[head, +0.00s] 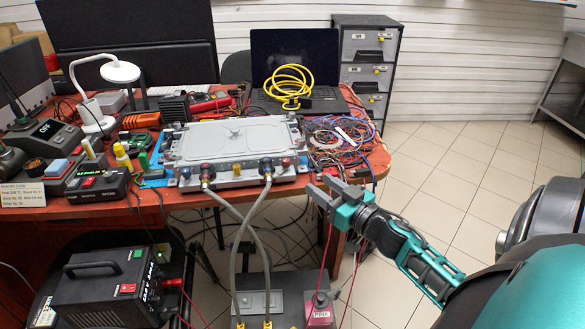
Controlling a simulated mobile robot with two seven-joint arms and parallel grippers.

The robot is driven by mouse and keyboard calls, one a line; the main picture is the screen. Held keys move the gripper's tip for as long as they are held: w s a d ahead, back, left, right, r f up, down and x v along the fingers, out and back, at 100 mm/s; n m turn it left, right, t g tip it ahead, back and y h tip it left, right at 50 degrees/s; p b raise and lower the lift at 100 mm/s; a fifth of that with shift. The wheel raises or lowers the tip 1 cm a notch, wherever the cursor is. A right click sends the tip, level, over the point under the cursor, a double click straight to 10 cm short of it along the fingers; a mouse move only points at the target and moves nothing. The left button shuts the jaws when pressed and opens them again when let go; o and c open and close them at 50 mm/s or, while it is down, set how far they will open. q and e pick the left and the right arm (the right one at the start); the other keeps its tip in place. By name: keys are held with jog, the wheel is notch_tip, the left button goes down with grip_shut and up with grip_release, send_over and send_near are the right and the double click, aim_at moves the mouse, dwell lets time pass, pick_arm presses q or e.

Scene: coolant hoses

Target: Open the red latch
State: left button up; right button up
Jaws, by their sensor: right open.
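A grey metal fixture (235,142) with a flat lid sits on the red-orange table. On its front edge are two dark hose fittings, the left one (207,174) and the right one (267,169). My left gripper is out of view.
Two grey hoses (246,222) cross from the fittings down to a dark box (268,292). Tangled wires (340,142), a laptop (296,62) with a yellow cable coil (289,82), and a white lamp (119,72) crowd the table (90,212). The floor at right is clear.

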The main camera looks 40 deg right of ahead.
aim_at(293, 174)
jog(key=w+b, duration=0.1)
jog(key=w, duration=1)
jog(key=shift+w, duration=0.1)
grip_shut()
